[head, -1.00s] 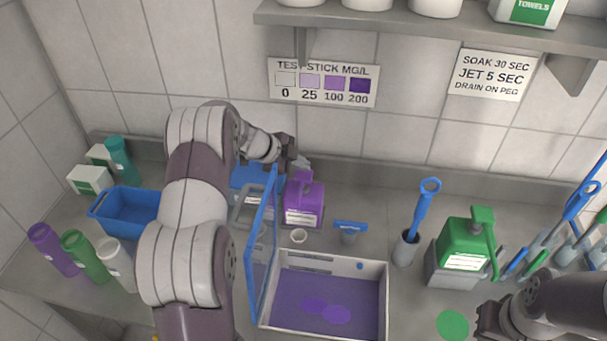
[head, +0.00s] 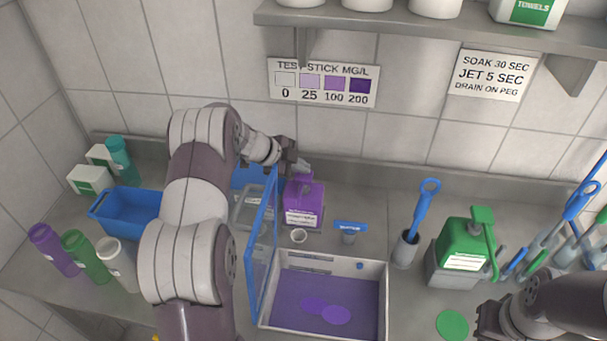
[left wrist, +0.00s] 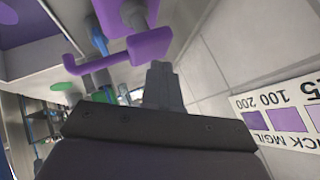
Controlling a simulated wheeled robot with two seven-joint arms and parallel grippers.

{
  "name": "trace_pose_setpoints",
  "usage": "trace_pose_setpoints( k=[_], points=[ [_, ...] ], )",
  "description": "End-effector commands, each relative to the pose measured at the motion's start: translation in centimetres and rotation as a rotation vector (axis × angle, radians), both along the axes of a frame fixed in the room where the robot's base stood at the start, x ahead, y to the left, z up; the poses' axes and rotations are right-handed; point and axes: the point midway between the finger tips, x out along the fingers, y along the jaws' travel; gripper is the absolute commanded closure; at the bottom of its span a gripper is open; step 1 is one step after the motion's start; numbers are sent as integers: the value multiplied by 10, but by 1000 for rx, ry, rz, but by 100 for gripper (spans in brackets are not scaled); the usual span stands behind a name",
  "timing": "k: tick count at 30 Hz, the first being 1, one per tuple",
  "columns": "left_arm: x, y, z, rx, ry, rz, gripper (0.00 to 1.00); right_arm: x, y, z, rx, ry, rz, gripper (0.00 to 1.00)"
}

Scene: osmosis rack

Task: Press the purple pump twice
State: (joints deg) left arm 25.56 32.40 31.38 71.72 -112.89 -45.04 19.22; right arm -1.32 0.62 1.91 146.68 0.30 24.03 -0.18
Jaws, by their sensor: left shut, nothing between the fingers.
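The purple pump (head: 304,208) is a purple bottle with a white label, standing on the steel counter behind the purple-floored tray. In the left wrist view its purple pump head (left wrist: 150,46) and spout show close to the fingertips. My left gripper (head: 301,167) is shut and empty, at the top of the pump. I cannot tell whether its fingers touch the pump head; the arm and gripper partly hide that spot. My right gripper (head: 484,322) shows at the lower right, away from the pump, its fingers unclear.
A blue see-through panel (head: 262,245) stands upright just left of the pump. The tray (head: 385,300) lies in front. A green pump bottle (head: 462,245) and blue-handled brush (head: 424,205) stand right. The tiled wall is close behind.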

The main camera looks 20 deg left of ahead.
Motion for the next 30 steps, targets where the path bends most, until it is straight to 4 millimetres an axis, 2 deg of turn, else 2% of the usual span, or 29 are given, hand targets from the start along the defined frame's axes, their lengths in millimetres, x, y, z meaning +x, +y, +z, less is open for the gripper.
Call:
trace_pose_setpoints(
  k=[30],
  points=[
    [0, 0, -11, -1, 0, 1, 100, 0, 0, -5, 0, 0, 0, 100]
  ],
)
